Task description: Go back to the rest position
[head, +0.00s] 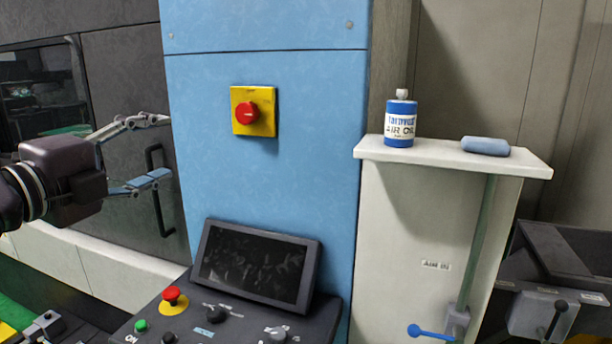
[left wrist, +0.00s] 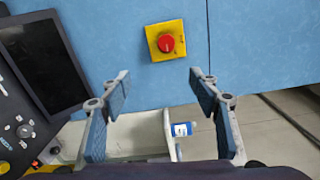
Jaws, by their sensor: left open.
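My left gripper (head: 160,150) is open and empty in the head view, at the left, in front of the dark machine door and its black handle (head: 160,190). In the left wrist view its two fingers (left wrist: 160,112) stand wide apart with nothing between them. The red rotary switch on a yellow plate (head: 254,111) is on the blue panel (head: 300,180), to the right of the gripper and apart from it. The switch also shows in the left wrist view (left wrist: 165,42), above the fingers. My right gripper is in neither view.
A control console with a dark screen (head: 255,266) and a red emergency button (head: 172,295) stands below the blue panel. A dark bin (head: 565,265) stands at far right.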

